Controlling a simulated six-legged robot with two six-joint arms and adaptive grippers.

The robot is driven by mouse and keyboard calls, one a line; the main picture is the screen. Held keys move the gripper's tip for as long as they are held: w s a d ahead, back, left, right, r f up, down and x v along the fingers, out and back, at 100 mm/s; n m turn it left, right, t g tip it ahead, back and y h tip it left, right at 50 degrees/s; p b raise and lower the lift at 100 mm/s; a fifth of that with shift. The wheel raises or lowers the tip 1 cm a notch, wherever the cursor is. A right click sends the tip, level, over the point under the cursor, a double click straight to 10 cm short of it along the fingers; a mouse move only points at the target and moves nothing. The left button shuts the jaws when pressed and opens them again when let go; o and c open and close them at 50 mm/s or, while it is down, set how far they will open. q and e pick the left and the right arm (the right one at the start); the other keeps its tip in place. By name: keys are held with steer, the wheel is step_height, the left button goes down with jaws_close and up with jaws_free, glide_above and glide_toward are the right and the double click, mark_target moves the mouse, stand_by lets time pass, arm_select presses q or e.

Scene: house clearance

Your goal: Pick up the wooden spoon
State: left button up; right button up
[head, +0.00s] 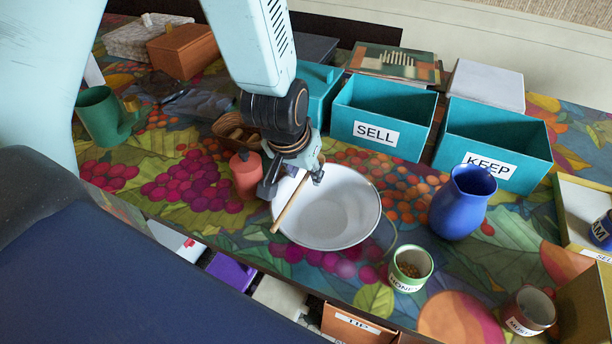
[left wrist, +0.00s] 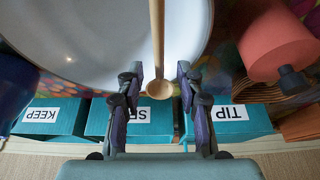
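The wooden spoon (head: 288,206) lies slantwise over the white bowl (head: 345,215) in the head view, its handle end crossing the front-left rim. My left gripper (head: 293,182) is right above the bowl at the spoon's upper part and hides the spoon's head there. In the left wrist view the spoon (left wrist: 157,40) runs between the two fingers of the left gripper (left wrist: 160,72), its round head low between them. A gap shows on both sides of the spoon, so the fingers are open around it. My right gripper is not in view.
A salmon bottle (head: 246,175) stands close left of the gripper. A blue vase (head: 461,202) and a honey jar (head: 409,268) stand to the right. Teal SELL (head: 383,118) and KEEP (head: 494,143) boxes stand behind. A green watering can (head: 103,117) is far left.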

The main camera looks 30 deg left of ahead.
arm_select(q)
steer(key=shift+s+f, duration=0.1)
steer(key=shift+f, duration=0.1)
stand_by(0.3)
steer(key=shift+c, duration=0.4)
jaws_close()
